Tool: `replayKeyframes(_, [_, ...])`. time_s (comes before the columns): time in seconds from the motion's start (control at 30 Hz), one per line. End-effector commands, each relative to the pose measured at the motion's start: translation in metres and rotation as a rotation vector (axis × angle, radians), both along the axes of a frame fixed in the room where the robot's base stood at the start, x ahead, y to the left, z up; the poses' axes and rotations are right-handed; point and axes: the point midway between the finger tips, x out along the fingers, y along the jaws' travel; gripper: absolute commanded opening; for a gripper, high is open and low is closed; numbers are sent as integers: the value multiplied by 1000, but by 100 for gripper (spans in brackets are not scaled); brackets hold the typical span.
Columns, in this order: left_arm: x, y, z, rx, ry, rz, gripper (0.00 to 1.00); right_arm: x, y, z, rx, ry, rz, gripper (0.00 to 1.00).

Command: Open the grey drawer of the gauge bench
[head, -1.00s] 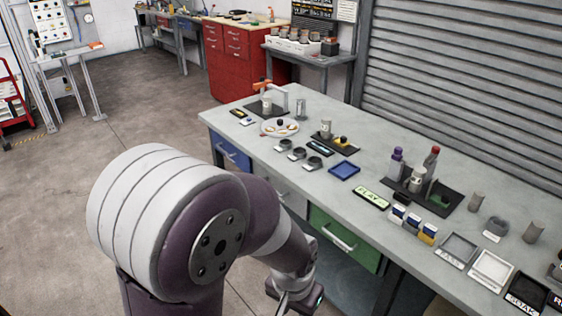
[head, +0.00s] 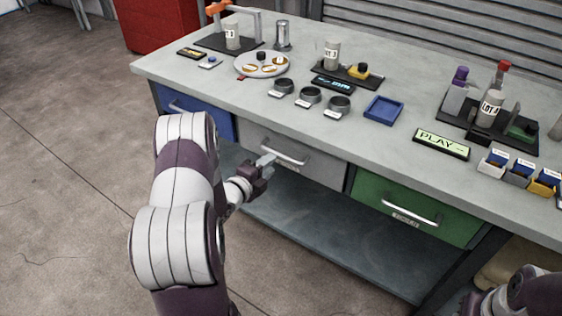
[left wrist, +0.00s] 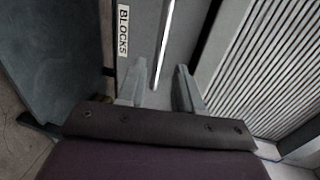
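The grey drawer (head: 310,168) sits in the bench front between a blue and a green drawer, its face flush with theirs. Its bright bar handle (head: 284,154) shows in the head view. My left gripper (head: 266,162) is at the left part of that handle. In the left wrist view, the two fingers of my left gripper (left wrist: 159,72) are spread apart. The handle (left wrist: 164,45) runs in the gap between them; I see no finger pressing on it. A "BLOCKS" label (left wrist: 123,30) is on the drawer face. Part of my right arm shows at the lower right; its fingers are not clear.
The blue drawer (head: 205,114) is to the left and the green drawer (head: 400,205) to the right. A lower shelf (head: 330,245) runs beneath. The floor in front is clear.

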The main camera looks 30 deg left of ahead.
Motion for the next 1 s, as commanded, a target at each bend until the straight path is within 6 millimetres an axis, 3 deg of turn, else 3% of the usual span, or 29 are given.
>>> replayKeyframes(0.1, [30,-3,-9,0,1,-2,35,0,0,-7,0,0,0,43])
replayKeyframes(0.3, [63,-5,-14,0,1,0,35,0,0,-12,0,1,0,43])
replayKeyframes(0.67, [71,-5,-14,-1,2,2,35,0,0,-12,0,1,0,43])
replayKeyframes(0.77, [71,-5,-14,-2,2,3,2,0,0,-12,0,1,0,43])
replayKeyframes(1.0, [71,-5,-14,-2,3,3,0,0,0,-12,0,1,0,43])
